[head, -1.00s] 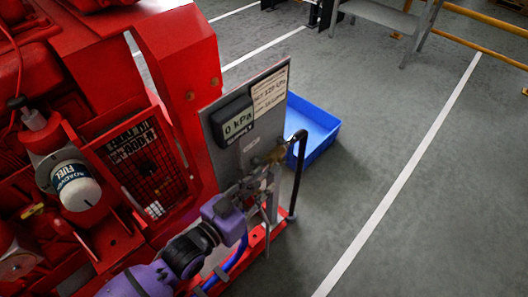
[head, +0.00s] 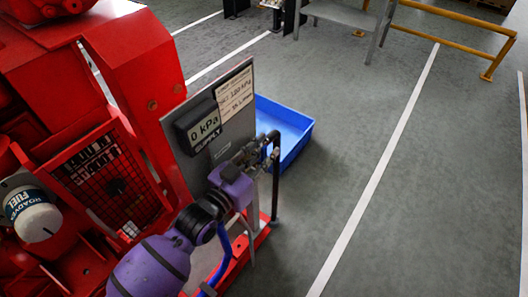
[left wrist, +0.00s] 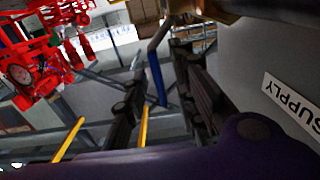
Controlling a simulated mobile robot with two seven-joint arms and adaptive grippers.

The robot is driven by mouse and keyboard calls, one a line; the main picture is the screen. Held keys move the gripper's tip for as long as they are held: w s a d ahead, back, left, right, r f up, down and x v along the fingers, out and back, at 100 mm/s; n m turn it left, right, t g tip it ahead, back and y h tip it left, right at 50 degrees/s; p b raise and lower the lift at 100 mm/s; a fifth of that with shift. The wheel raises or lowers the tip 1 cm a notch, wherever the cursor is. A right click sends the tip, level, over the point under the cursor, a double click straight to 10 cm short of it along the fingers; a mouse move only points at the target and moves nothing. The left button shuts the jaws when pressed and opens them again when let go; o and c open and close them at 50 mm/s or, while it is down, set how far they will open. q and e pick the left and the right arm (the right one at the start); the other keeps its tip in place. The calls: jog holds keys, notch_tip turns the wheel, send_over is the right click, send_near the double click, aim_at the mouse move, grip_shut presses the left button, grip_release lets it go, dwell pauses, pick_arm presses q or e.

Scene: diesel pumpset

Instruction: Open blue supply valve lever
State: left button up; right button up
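The supply valve sits on the grey panel (head: 228,95) marked SUPPLY, whose display (head: 205,126) reads 0 kPa. My left gripper (head: 262,150) is in front of the panel's lower right edge and hides most of the valve. In the left wrist view a brass-coloured valve part (left wrist: 205,8) shows at the top. A grey lever with a blue sleeve (left wrist: 157,78) runs down from there between my two dark fingers (left wrist: 163,98). The fingers stand apart, with visible gaps beside the lever. The right gripper is not in view.
The red pumpset (head: 125,65) fills the left side, close to my left arm. A blue tray (head: 290,125) lies on the floor behind the panel. A dark pipe (head: 275,195) stands just right of the gripper. Open grey floor (head: 440,180) lies to the right.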

pick_arm(q)
grip_shut()
dwell(0.4)
